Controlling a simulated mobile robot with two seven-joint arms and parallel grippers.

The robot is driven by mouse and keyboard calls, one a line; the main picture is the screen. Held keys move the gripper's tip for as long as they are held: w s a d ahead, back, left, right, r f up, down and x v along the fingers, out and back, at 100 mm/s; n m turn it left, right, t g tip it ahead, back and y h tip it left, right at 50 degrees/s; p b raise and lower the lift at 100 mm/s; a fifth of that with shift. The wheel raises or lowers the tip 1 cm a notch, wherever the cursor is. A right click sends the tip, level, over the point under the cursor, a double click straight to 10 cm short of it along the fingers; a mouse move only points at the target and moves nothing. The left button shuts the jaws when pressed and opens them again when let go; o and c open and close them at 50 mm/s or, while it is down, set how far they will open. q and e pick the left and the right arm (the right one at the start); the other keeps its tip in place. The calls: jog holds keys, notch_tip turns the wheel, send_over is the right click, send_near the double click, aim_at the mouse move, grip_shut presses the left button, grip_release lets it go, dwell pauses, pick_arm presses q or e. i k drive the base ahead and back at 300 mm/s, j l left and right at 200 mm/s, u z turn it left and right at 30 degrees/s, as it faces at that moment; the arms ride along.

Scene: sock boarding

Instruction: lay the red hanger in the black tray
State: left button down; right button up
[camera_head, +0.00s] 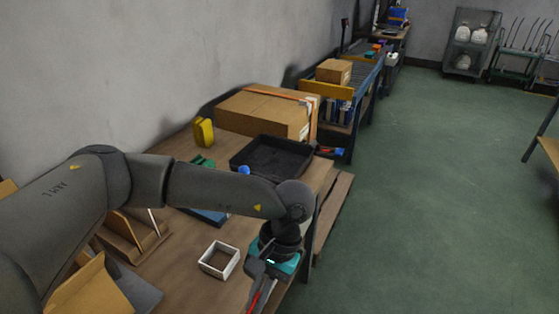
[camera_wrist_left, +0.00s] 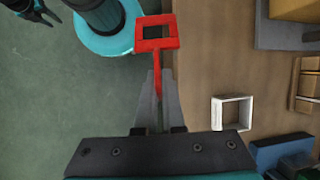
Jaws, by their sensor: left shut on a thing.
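The black tray (camera_head: 271,158) lies on the wooden table in the head view, near its right edge, and looks empty. My left gripper (camera_head: 261,297) is low beside the table's right edge, well in front of the tray. The red hanger shows as a thin red strip there (camera_head: 254,301). In the left wrist view my left gripper (camera_wrist_left: 158,98) is shut on the stem of the red hanger (camera_wrist_left: 156,45), whose square open frame points away from the fingers. My right gripper (camera_wrist_left: 40,12) shows only in that view's top left corner; its jaw state is unclear.
A white square frame (camera_head: 219,260) lies on the table (camera_head: 196,243) near my left gripper. A cardboard box (camera_head: 262,112) stands behind the tray, and a yellow object (camera_head: 203,132) is left of it. Green floor (camera_head: 420,200) is clear to the right.

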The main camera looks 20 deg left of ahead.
aim_at(273, 169)
jog(key=i+u, duration=0.25)
jog(key=i, duration=0.15)
jog(key=i+l+u, duration=0.25)
jog(key=i, duration=0.15)
jog(key=i+l+u, duration=0.25)
jog(key=i, duration=0.15)
